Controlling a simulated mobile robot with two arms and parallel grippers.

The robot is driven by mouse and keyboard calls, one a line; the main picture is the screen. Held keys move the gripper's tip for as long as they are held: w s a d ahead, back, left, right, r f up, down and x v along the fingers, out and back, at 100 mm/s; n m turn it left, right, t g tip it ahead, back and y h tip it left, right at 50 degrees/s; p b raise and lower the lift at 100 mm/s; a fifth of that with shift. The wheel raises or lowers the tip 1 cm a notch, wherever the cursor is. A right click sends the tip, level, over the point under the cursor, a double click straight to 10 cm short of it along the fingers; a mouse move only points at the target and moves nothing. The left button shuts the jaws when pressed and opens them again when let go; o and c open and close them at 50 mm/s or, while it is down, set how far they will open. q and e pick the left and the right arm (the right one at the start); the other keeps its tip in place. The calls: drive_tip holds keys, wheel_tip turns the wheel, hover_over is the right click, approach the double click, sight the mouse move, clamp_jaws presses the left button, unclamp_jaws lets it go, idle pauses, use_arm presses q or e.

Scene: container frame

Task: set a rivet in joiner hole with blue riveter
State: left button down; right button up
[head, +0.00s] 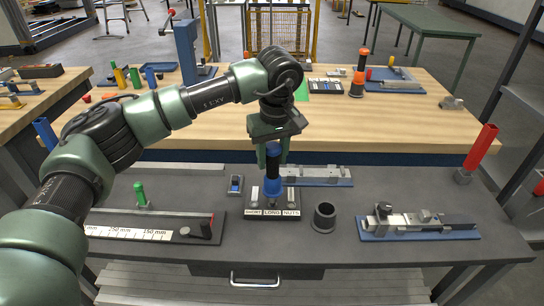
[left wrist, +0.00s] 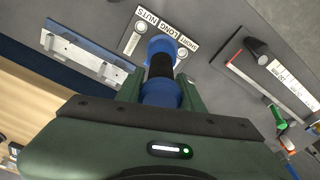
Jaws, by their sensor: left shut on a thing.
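My left gripper (head: 272,158) is shut on the blue riveter (head: 272,187), a blue tool with a black middle band. The riveter also shows in the left wrist view (left wrist: 162,94), between the two green fingers. It points down, its lower end at the middle, LONG section of the rivet tray (head: 249,213); I cannot tell whether it touches or holds a rivet. The tray's labels read SHORT, LONG and NUTS. A metal profile assembly on a blue base (head: 420,226) lies at the right; another blue-based metal piece (head: 318,177) lies behind the tray. The joiner hole cannot be made out.
A black open cup (head: 324,217) stands right of the tray. A ruler fixture (head: 150,226) and a green-handled tool (head: 140,195) are at left. A red tube (head: 482,150) stands at the right edge. The wooden bench behind holds other tools.

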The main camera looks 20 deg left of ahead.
sight(271, 143)
use_arm(q)
drive_tip(key=shift+f+b, duration=0.3)
drive_tip(key=shift+f, duration=0.05)
idle(0.4)
drive_tip(key=shift+s+f+b, duration=0.1)
drive_tip(key=shift+f+b, duration=0.3)
drive_tip(key=shift+f, duration=0.2)
drive_tip(key=shift+r, duration=0.1)
drive_tip(key=shift+r+p, duration=1.15)
drive_tip(key=shift+r, duration=0.45)
drive_tip(key=shift+r+p, duration=1.25)
drive_tip(key=shift+r, duration=0.9)
